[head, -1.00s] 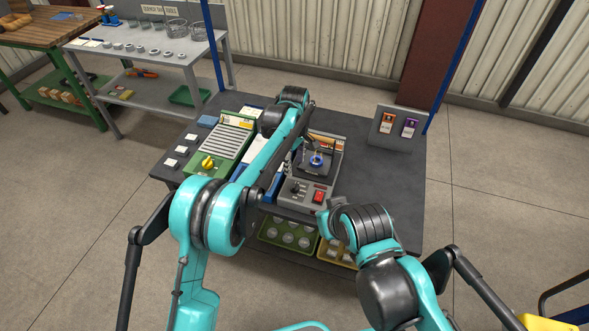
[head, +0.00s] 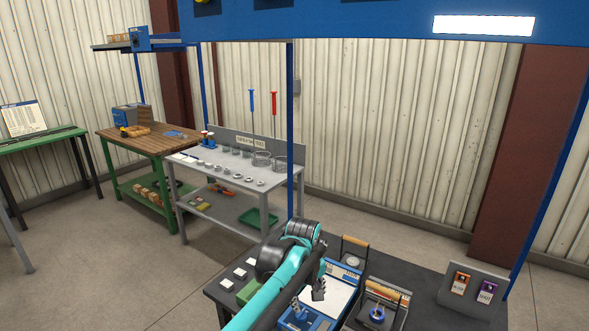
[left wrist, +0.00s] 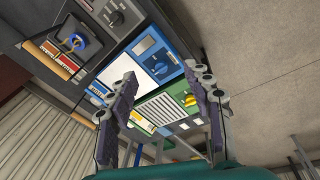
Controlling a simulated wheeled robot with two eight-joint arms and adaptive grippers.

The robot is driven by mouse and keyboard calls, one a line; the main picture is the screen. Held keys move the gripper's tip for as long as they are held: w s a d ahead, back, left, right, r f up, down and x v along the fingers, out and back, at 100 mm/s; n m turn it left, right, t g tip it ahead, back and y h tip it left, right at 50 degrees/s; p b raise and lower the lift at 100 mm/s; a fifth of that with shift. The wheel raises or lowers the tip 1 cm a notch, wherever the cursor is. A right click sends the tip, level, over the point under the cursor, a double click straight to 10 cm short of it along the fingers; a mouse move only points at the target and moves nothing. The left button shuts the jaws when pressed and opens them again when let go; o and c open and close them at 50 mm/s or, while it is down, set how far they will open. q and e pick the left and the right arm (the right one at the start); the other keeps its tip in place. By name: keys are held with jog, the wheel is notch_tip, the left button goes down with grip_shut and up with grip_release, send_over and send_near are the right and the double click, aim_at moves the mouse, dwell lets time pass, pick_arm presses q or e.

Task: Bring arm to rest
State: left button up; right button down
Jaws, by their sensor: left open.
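My left arm (head: 275,285) reaches up from the bottom of the head view over the dark workbench (head: 425,312). My left gripper (head: 319,288) hangs at its end, pointing down, partly hidden by the arm. In the left wrist view my left gripper (left wrist: 160,76) has its two dark fingers spread wide, with nothing between them. Behind the fingers lie a blue-edged panel (left wrist: 153,58) and a green tray with a ribbed white top (left wrist: 160,110). My right arm and right gripper are out of view.
A small device with a blue ring (head: 377,314) and a wooden-handled piece (head: 354,242) stand right of the arm. A stand with orange and purple tags (head: 473,287) is at the right. A grey table (head: 235,165) stands behind left.

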pick_arm(q)
jog(key=s+a+r+m+t, duration=0.3)
jog(key=s+a+m+t, duration=0.1)
jog(key=s+a, duration=1.25)
jog(key=s+a+f+m+t, duration=0.1)
jog(key=s+a+f, duration=0.3)
jog(key=s+a, duration=0.1)
jog(key=shift+s+f+m+y, duration=0.3)
jog(key=shift+s+m+y, duration=0.1)
jog(key=shift+s, duration=0.4)
